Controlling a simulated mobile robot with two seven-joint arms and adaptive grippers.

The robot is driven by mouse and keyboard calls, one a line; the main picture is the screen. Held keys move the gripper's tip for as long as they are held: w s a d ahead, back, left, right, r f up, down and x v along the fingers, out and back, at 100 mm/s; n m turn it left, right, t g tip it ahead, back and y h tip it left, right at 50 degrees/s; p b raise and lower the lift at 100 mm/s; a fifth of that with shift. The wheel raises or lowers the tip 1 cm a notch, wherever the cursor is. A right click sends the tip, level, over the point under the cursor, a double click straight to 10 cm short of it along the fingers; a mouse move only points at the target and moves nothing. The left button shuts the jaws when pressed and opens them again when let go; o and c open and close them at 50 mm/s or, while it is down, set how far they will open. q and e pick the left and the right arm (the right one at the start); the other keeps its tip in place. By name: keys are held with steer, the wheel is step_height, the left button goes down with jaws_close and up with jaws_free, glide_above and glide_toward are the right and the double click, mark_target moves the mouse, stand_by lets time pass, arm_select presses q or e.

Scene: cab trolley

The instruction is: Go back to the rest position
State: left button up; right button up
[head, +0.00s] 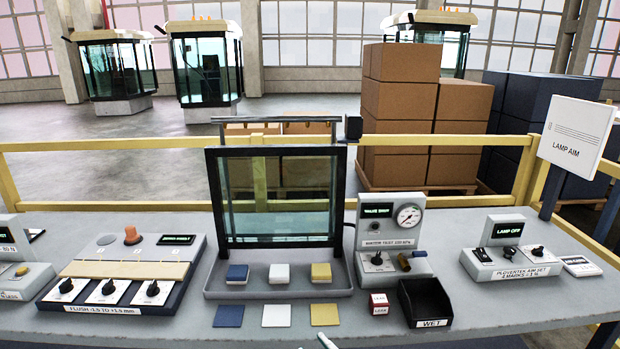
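The grey workbench (550,312) spans the view. On it a dark-framed glass pane (280,195) stands upright in a grey tray (278,294). A blue block (237,274), a white block (279,273) and a yellow block (321,273) sit in the tray. Flat blue (228,316), white (276,316) and yellow (324,315) squares lie in front of it.
A flush tester (125,270) stands left, a water test box (389,235) with gauge and a black "WET" bin (425,303) right of centre, and a lamp box (511,250) further right. A yellow rail (100,145) runs behind; cardboard boxes (400,98) stand beyond it.

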steer(key=s+d+f+m+g+h, duration=0.2)
steer(key=s+d+f, duration=0.5)
steer(key=f, duration=0.5)
steer(key=s+d+f+m+g+h, duration=0.3)
steer(key=s+d+f+h, duration=0.3)
steer(key=d+f, duration=0.5)
steer(key=shift+s+d+f+m, duration=0.25)
steer(key=shift+s+f+m, duration=0.2)
steer(key=shift+s, duration=0.7)
